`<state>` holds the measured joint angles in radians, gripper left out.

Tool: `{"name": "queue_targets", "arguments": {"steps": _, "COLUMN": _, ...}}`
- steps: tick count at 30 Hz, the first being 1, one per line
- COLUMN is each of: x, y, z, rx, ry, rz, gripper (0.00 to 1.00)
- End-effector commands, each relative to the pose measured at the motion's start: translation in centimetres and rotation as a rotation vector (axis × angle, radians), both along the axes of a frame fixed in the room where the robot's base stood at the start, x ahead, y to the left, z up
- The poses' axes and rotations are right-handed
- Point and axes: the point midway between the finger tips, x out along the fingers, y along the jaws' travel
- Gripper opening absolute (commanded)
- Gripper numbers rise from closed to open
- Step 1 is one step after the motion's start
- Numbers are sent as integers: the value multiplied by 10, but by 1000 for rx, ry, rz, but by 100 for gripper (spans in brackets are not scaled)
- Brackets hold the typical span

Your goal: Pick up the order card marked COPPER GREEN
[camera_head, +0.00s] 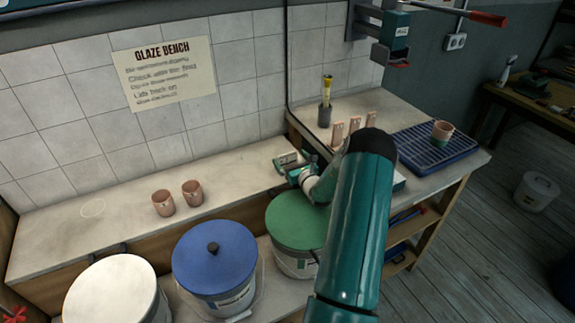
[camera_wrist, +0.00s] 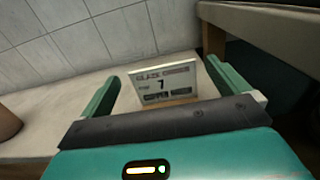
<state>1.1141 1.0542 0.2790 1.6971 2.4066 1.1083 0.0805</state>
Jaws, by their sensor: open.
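My gripper (camera_wrist: 162,72) is open, with one green finger on each side of the card and gaps between. In the head view my gripper (camera_head: 291,165) is low over the bench by the raised shelf, and the card cannot be made out clearly there.
Two clay cups (camera_head: 178,197) stand left on the bench (camera_head: 120,212). Lidded buckets, white (camera_head: 110,290), blue (camera_head: 214,258) and green (camera_head: 297,220), stand in front. A raised counter to the right holds a blue rack (camera_head: 432,150) with a cup (camera_head: 441,132).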

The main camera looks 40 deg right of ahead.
Motion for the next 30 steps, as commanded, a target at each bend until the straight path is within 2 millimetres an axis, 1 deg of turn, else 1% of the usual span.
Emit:
{"name": "queue_targets", "arguments": {"steps": 4, "x": 11, "y": -4, "z": -1, "rx": 0, "ry": 1, "rz": 0, "gripper": 100}}
{"name": "queue_targets", "arguments": {"steps": 9, "x": 36, "y": -13, "z": -2, "rx": 0, "ry": 0, "rz": 1, "gripper": 100}}
{"name": "queue_targets", "arguments": {"steps": 12, "x": 47, "y": -17, "z": -1, "rx": -1, "ry": 0, "rz": 1, "gripper": 100}}
{"name": "queue_targets", "arguments": {"steps": 15, "x": 51, "y": -18, "z": -2, "rx": 0, "ry": 1, "rz": 1, "gripper": 100}}
{"name": "queue_targets", "arguments": {"steps": 20, "x": 51, "y": -18, "z": -1, "rx": 1, "ry": 2, "rz": 0, "gripper": 100}}
{"name": "queue_targets", "arguments": {"steps": 21, "x": 51, "y": -18, "z": -1, "rx": 1, "ry": 2, "rz": 0, "gripper": 96}}
{"name": "queue_targets", "arguments": {"steps": 23, "x": 51, "y": -18, "z": -1, "rx": 1, "ry": 2, "rz": 0, "gripper": 84}}
{"name": "queue_targets", "arguments": {"steps": 24, "x": 51, "y": -18, "z": -1, "rx": 0, "ry": 1, "rz": 0, "gripper": 76}}
{"name": "queue_targets", "arguments": {"steps": 27, "x": 50, "y": -18, "z": -1, "rx": 0, "ry": 1, "rz": 0, "gripper": 59}}
{"name": "queue_targets", "arguments": {"steps": 30, "x": 51, "y": -18, "z": -1, "rx": 0, "ry": 1, "rz": 0, "gripper": 59}}
